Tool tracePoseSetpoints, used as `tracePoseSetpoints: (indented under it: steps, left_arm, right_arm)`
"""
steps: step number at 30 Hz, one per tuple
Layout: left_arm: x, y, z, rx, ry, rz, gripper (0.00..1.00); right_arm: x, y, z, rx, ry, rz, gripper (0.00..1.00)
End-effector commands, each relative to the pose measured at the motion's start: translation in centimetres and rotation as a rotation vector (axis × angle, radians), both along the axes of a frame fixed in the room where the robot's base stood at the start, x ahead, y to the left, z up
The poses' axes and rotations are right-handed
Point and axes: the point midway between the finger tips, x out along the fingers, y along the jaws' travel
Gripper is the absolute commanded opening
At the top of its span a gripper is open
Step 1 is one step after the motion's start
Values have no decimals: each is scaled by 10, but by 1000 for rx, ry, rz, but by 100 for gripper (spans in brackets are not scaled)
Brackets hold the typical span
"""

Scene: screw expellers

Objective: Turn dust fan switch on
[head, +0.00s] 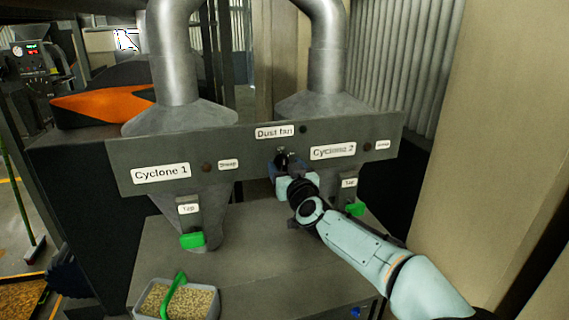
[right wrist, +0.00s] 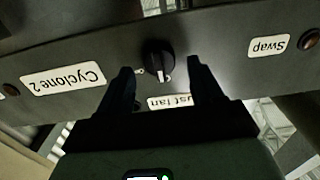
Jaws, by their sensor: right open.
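The dust fan switch is a black rotary knob (right wrist: 158,60) on a grey panel, in the right wrist view. In the head view it is mostly hidden behind my right gripper (head: 284,163), below the "Dust fan" label (head: 274,132). In the right wrist view my right gripper (right wrist: 163,85) is open, with one finger on each side of the knob in the picture. A gap shows between the fingers and the knob; I cannot tell whether the tips are level with it in depth. The knob carries a light pointer mark. My left gripper is not in view.
The grey panel (head: 118,172) spans both cyclones, with labels and small round buttons. Green tap handles (head: 192,240) hang below it. A bin of pellets (head: 205,303) with a green scoop stands at the front. A beige pillar (head: 470,130) rises at right.

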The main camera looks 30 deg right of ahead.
Motion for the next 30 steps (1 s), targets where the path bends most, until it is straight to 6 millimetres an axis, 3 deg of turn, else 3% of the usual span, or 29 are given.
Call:
tracePoseSetpoints:
  steps: [6,14,19,30]
  left_arm:
    - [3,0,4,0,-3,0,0]
    - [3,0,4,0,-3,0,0]
    - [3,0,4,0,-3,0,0]
    - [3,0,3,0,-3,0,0]
  right_arm:
    - [15,-4,0,0,0,0,66]
    - [16,-4,0,0,0,0,66]
    - [16,-4,0,0,0,0,13]
    - [16,-4,0,38,-9,0,11]
